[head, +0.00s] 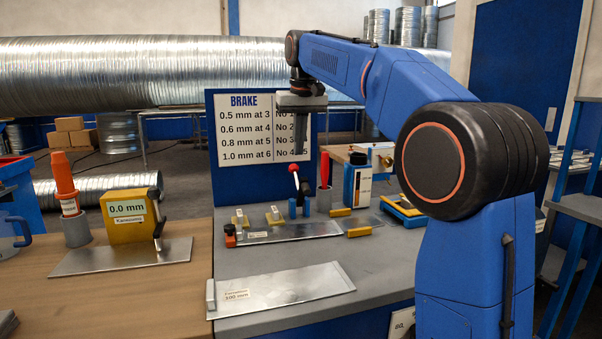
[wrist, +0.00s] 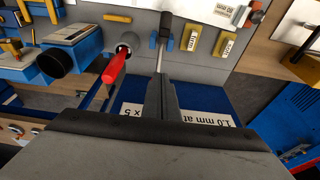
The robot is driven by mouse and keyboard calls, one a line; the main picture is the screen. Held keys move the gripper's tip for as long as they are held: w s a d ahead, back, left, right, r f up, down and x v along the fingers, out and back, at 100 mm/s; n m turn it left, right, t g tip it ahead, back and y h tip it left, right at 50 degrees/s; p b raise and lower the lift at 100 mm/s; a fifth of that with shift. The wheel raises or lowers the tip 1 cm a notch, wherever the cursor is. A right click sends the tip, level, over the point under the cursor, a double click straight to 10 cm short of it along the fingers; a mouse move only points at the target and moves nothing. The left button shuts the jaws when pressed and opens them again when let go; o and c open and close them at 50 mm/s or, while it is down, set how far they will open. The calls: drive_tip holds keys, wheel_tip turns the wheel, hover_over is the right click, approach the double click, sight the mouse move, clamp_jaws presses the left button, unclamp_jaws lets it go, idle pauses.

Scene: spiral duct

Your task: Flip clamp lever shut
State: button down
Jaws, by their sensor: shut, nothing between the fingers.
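The clamp lever (head: 296,180) stands raised at the back of the grey bench, with a red knob on top and a dark part beside its thin shaft. Its base sits by two small blue blocks (head: 292,208). In the wrist view the metal shaft (wrist: 159,58) runs from between the blue blocks toward my fingers, which hide its end. My gripper (head: 289,153) points down, shut and empty, just above the knob in the head view; I cannot tell whether it touches. The shut fingers also show in the wrist view (wrist: 161,85).
A red marker in a holder (head: 325,170) and a blue-and-white container (head: 357,182) stand right of the lever. The blue sign board (head: 240,182) is close behind. A yellow gauge (head: 125,215) stands left.

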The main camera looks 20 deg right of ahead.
hover_over(296, 180)
drive_tip(key=s, duration=0.1)
wheel_tip(296, 180, down, 6)
drive_tip(key=shift+s+f, duration=0.1)
drive_tip(key=shift+s, duration=0.05)
drive_tip(key=shift+s+f, duration=0.25)
drive_tip(key=shift+s, duration=0.85)
drive_tip(key=shift+s+f, duration=0.45)
drive_tip(key=shift+s, duration=0.25)
drive_tip(key=shift+s, duration=0.1)
